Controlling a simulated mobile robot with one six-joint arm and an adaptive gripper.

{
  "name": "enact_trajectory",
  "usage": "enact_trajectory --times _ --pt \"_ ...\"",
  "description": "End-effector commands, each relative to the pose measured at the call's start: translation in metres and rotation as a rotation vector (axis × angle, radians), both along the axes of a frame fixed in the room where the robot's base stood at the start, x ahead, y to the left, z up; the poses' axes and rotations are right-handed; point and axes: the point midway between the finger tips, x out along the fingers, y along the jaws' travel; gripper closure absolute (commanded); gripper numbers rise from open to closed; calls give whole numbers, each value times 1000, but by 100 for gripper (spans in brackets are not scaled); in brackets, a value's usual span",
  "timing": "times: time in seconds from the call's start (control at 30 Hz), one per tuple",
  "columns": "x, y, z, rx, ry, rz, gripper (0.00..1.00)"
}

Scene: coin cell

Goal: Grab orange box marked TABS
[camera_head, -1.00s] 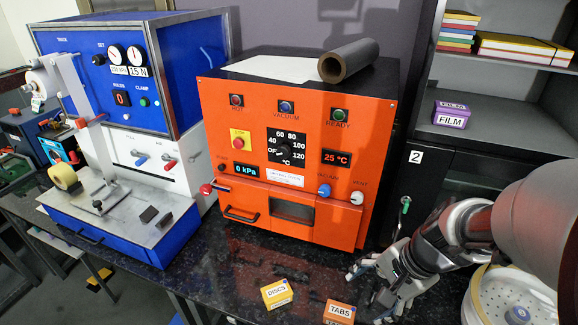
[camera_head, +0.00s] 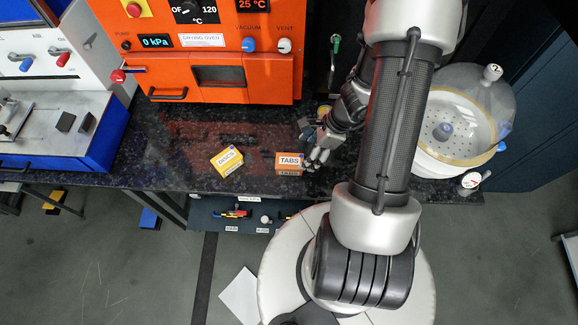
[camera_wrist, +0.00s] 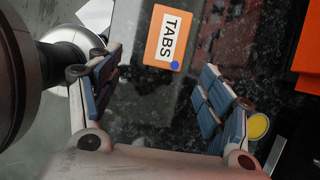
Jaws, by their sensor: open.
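The orange box marked TABS (camera_head: 289,162) sits on the dark speckled counter near its front edge in the head view. In the wrist view the TABS box (camera_wrist: 166,38) lies ahead of the fingers, near the top of the picture, with its label facing up. My gripper (camera_head: 312,142) is just right of the box in the head view, apart from it as far as I can tell. In the wrist view my gripper (camera_wrist: 160,95) is open and empty, its two fingers spread wide with bare counter between them.
A yellow DISCS box (camera_head: 227,161) lies left of the TABS box. The orange drying oven (camera_head: 200,75) stands behind. A white round vessel with a clear dome (camera_head: 465,130) stands to the right. The counter's front edge is close to the boxes.

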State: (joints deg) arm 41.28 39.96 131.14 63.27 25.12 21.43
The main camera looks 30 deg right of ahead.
Motion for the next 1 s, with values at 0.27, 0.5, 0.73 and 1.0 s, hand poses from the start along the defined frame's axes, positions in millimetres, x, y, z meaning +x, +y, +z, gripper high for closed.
enact_trajectory --times 0.27,0.5,0.73,1.0 --pt "9 13 -38 -1 -1 3 28" --pt "15 15 -60 0 0 3 28" --pt "23 21 -87 -1 -1 3 28" --pt "23 22 -88 -1 -2 2 28"
